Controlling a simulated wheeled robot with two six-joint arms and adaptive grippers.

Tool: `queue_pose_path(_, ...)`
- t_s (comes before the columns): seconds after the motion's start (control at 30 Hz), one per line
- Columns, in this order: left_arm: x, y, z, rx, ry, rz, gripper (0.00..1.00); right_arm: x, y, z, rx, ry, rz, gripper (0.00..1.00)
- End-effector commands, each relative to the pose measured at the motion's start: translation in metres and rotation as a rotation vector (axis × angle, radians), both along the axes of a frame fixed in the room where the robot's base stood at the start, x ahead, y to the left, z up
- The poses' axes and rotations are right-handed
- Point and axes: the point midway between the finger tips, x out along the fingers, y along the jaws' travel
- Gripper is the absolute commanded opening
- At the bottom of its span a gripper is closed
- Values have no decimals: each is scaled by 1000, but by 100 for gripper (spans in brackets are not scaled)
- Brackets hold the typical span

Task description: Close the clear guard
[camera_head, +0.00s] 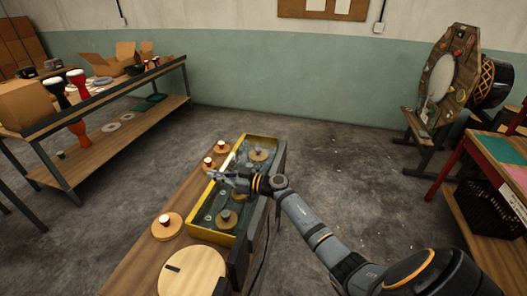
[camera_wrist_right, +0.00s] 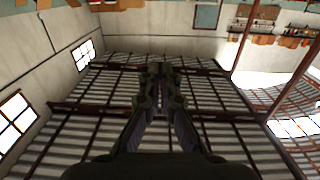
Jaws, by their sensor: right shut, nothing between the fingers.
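A yellow-rimmed box (camera_head: 215,236) stands on the wooden bench, with round wooden discs and grey-green surfaces inside it. The clear guard is hard to make out. A pale bright strip (camera_head: 230,160) along the box's left side may be its edge, but I cannot tell its angle. My right gripper (camera_head: 214,174) reaches over the middle of the box from the right, its fingertips near the left rim. It is shut and empty; I cannot tell whether it touches the guard. The right wrist view shows its fingers (camera_wrist_right: 160,75) together against the ceiling. My left gripper is not in view.
The bench (camera_head: 135,275) also carries a large round wooden disc (camera_head: 192,272) and several small knobbed discs (camera_head: 166,226). A shelf table (camera_head: 110,95) with drums stands at the left. A red-framed table (camera_head: 480,140) stands at the right. The floor between is clear.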

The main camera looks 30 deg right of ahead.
Motion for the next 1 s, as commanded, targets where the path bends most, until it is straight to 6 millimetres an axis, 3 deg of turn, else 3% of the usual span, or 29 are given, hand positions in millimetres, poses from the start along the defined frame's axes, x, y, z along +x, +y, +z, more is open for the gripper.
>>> queue_pose_path(0.03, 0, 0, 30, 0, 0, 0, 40, 6, 6, 11, -23, 35, 1, 0)
queue_pose_path(0.3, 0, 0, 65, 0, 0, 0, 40, 33, 29, -41, -152, 187, 2, 0)
queue_pose_path(0.63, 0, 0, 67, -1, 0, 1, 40, 52, 45, -99, -298, 341, 3, 0)
queue_pose_path(1.0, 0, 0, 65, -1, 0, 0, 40, 54, 46, -128, -392, 451, 2, 0)
